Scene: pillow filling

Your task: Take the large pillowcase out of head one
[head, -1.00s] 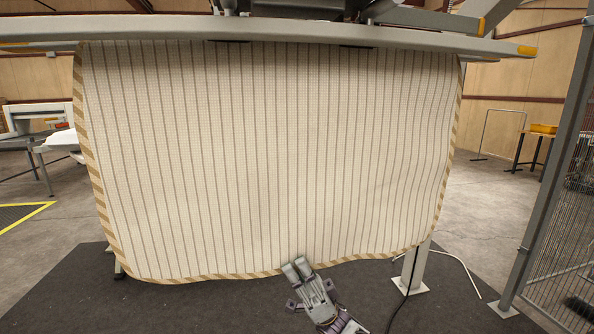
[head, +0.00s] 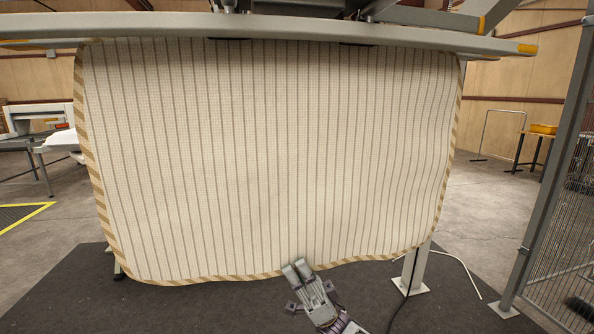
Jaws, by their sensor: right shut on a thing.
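The large striped pillowcase (head: 265,160) hangs spread out below a grey horizontal beam (head: 150,28), with a tan diagonal-striped edge along its sides and bottom. Two dark clamp-like pieces show at the beam near its top edge. My right gripper (head: 297,268) is at the pillowcase's bottom edge, right of the middle, and is shut on that edge. The hem bends slightly there. My left gripper is not in view. What lies behind the pillowcase is hidden.
A wire mesh fence with a grey post (head: 540,170) stands at the right. A machine leg (head: 415,268) and a cable are right of my gripper. A dark mat (head: 215,312) covers the floor below. A white-topped table (head: 58,142) stands at the far left.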

